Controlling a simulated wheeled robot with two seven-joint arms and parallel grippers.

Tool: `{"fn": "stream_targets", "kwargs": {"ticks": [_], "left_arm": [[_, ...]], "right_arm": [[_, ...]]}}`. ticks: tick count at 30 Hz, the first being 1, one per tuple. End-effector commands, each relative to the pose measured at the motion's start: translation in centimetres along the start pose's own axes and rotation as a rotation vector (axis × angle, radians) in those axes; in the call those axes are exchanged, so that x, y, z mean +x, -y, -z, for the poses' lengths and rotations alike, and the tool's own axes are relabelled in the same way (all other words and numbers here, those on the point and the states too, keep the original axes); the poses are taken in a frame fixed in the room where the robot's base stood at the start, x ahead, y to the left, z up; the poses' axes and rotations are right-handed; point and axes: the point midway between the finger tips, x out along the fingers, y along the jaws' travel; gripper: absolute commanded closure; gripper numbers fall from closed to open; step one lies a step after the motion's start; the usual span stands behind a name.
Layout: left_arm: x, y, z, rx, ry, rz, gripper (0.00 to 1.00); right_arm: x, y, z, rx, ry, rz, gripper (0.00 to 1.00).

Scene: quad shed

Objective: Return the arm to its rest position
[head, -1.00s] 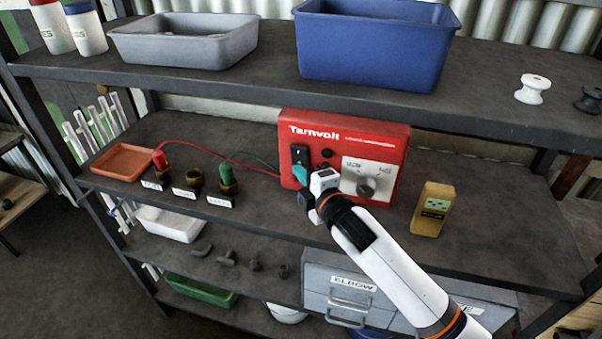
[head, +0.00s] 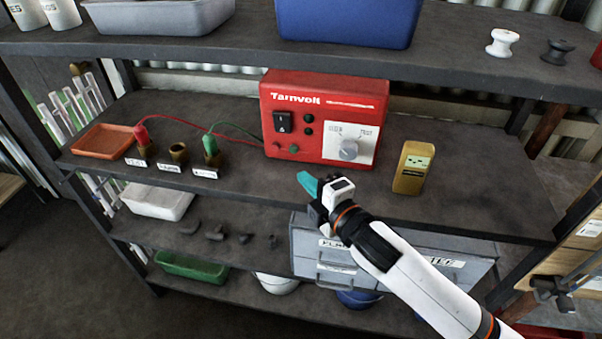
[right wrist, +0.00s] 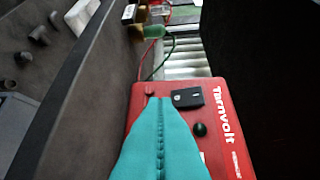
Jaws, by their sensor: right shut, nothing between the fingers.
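My right gripper (head: 308,184) has teal fingers and is shut with nothing between them. In the head view it is in front of the middle shelf's front edge, apart from the red Tarnvolt box (head: 318,90). In the right wrist view the closed teal fingers (right wrist: 160,130) point toward the same red box (right wrist: 190,110) and cover part of its front. The box has a black rocker switch (head: 284,124) and a round grey knob (head: 348,150) on a white plate. My left gripper is not in view.
A yellow meter (head: 411,168) stands right of the box. Red and green leads run to brass posts, with a red clip (head: 141,134) and a green clip (head: 210,145). An orange tray (head: 103,141) is at the left. Grey drawers (head: 330,255) sit below. The upper shelf (head: 240,52) overhangs.

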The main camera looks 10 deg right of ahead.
Motion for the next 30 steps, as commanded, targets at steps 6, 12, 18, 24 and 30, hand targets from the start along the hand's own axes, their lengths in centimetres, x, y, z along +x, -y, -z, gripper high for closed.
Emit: {"fn": "stream_targets", "kwargs": {"ticks": [6, 12, 18, 24, 30], "left_arm": [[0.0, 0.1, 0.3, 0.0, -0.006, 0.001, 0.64], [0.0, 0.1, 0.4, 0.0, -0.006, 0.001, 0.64], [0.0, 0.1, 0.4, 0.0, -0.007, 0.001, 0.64], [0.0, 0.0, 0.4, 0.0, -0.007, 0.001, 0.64], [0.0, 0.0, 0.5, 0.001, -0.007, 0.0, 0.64]], "right_arm": [[-0.1, 0.0, 0.0, 0.001, 0.0, 0.0, 1.0], [-0.1, 0.0, 0.0, 0.001, 0.001, 0.0, 1.0], [-1.1, -1.6, 0.3, 0.118, -0.047, -0.055, 1.0], [-8.5, -9.8, 2.3, 0.68, -0.36, -0.315, 1.0], [-17.0, -15.9, 2.9, 1.083, -0.691, -0.494, 1.0]]}}
